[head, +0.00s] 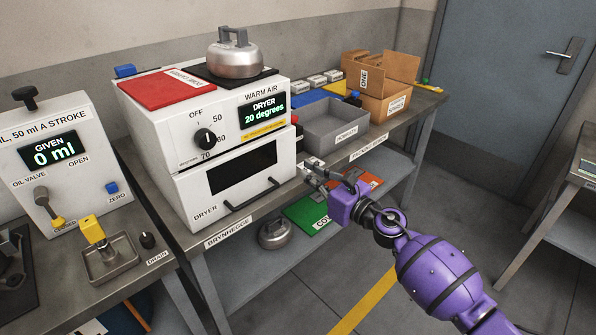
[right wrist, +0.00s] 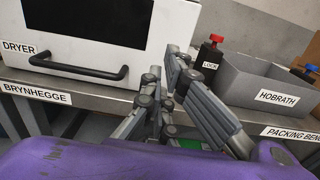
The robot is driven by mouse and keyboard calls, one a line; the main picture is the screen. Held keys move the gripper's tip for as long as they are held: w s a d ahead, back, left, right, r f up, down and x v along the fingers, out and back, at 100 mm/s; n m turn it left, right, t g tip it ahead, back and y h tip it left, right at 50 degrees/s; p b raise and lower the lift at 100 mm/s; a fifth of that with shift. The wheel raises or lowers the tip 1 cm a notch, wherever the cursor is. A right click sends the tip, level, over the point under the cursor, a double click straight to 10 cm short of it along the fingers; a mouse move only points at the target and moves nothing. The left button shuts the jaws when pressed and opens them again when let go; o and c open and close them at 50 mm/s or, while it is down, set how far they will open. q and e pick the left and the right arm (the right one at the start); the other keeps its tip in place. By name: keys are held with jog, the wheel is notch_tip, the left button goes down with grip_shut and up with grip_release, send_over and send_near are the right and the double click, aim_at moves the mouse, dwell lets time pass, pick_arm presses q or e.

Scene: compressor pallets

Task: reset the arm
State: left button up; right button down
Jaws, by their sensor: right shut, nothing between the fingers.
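My right arm is purple and comes in from the lower right in the head view. Its gripper (head: 322,175) is in front of the bench edge, just right of the dryer (head: 235,150). In the right wrist view the gripper's grey fingers (right wrist: 172,85) are shut, with nothing between them. They point toward the bench between the dryer's handle (right wrist: 85,68) and the grey bin marked HOBRATH (right wrist: 265,88). They appear apart from both. My left gripper is not in view.
A metal kettle-like weight (head: 235,55) stands on the dryer beside a red mat (head: 167,88). An oil machine (head: 50,160) stands at left. A cardboard box (head: 385,85) sits at the bench's far end. A green mat (head: 305,212) lies on the lower shelf.

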jog(key=s+d+r+m+t+h, duration=0.1)
jog(key=s+d+r+m+t, duration=0.1)
jog(key=s+d+m, duration=0.35)
jog(key=s+d+f+m+g+h+p, duration=0.1)
jog(key=s+d+f+m+h+p, duration=0.2)
jog(key=s+f+m, duration=0.75)
jog(key=s+d+f+m+g+h+p, duration=0.15)
jog(key=s+f+m+h, duration=0.3)
jog(key=m, duration=1.15)
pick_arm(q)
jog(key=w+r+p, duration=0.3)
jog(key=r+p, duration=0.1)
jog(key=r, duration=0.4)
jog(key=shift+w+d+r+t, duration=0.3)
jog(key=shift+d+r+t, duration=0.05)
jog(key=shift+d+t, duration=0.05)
pick_arm(e)
jog(key=s+f+m+g+h, duration=0.1)
jog(key=s+f+m, duration=0.4)
jog(key=s, duration=1)
jog(key=s+d+f+m+g+h, duration=0.1)
jog(key=s+f+m+g, duration=0.3)
jog(key=s, duration=1.1)
jog(key=shift+d+f+m, duration=0.15)
jog(key=shift+f+m, duration=0.25)
jog(key=shift+m, duration=0.7)
